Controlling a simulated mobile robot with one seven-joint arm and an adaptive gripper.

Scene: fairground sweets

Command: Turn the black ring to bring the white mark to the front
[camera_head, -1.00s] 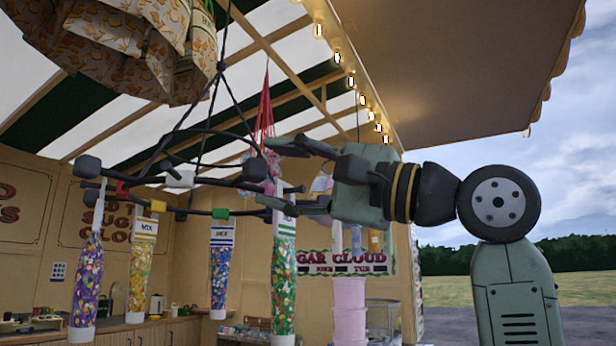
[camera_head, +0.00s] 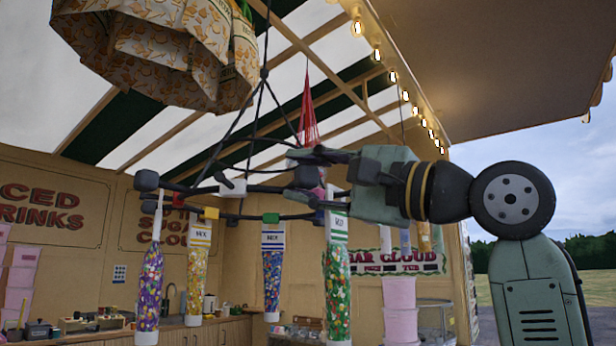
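The black ring (camera_head: 262,189) hangs level on dark ropes below a bunch of patterned paper bags. A white mark (camera_head: 233,187) sits on its far rim, left of the middle. A red mark (camera_head: 181,199) is on its left part, a yellow mark (camera_head: 211,213) and a green mark (camera_head: 270,217) on the near rim. Black knobs stand out at the left (camera_head: 147,180) and right (camera_head: 308,177). My gripper (camera_head: 303,180) reaches in from the right, fingers apart above and below the right knob. I cannot tell whether they touch it.
Sweet-filled tubes, purple (camera_head: 150,289), yellow (camera_head: 196,280), blue (camera_head: 272,275) and green (camera_head: 337,280), hang below the ring. The paper bags (camera_head: 170,50) hang above. A counter (camera_head: 215,334) runs along the back wall. Open ground lies at right.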

